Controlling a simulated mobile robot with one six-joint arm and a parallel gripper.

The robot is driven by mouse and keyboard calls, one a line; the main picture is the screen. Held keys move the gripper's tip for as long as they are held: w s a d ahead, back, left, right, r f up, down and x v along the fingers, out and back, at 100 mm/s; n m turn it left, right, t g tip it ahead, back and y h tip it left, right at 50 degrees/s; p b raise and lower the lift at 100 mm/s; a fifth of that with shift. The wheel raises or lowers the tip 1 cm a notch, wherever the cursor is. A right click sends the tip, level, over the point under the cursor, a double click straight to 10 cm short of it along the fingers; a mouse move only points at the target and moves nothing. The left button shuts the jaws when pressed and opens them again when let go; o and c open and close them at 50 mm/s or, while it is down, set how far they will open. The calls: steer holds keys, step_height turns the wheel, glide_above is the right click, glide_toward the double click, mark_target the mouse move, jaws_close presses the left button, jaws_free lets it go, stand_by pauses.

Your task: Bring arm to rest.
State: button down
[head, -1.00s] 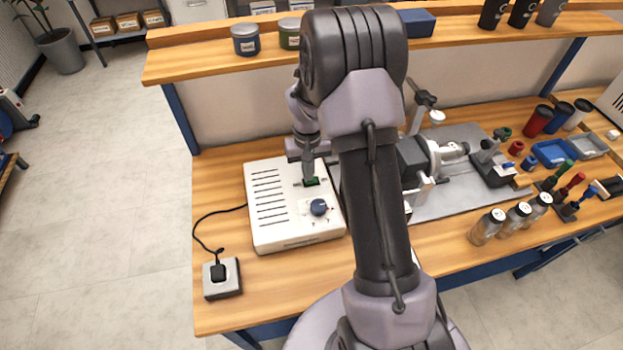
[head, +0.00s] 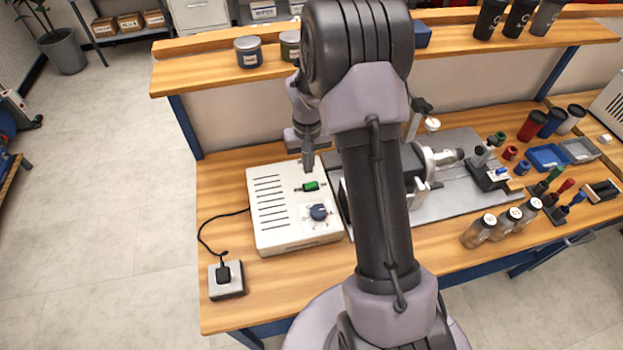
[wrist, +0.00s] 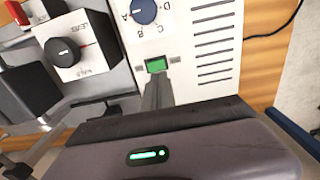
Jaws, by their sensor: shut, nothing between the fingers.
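My gripper (head: 308,163) is shut and empty. In the head view it hangs just above the white control box (head: 262,186), beyond its green lit switch (head: 311,186), with a visible gap. The wrist view shows the closed fingertips (wrist: 156,82) pointing toward the green switch (wrist: 156,65), with the blue dial (wrist: 144,11) past it. The dial also shows in the head view (head: 318,212). My arm hides part of the bench behind it.
Several bottles and tumblers stand farther right on the bench (head: 455,258). A shelf (head: 215,75) with tins (head: 248,52) runs behind. A cable links the box to a socket (head: 226,279).

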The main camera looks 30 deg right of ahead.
steer(key=shift+r, duration=0.2)
steer(key=s+a+r+t+b, duration=0.25)
steer(key=a+r, duration=0.25)
steer(key=r, duration=0.4)
steer(key=s+a+r+t+y+b, duration=0.1)
steer(key=s+a+r, duration=0.3)
steer(key=s, duration=0.6)
steer(key=s+a+r+m+t+y+b, duration=0.1)
steer(key=s+a+r+b, duration=0.3)
steer(key=s+a, duration=0.5)
steer(key=shift+s+r+t, duration=0.15)
steer(key=shift+s+t, duration=0.5)
steer(key=shift+s, duration=0.2)
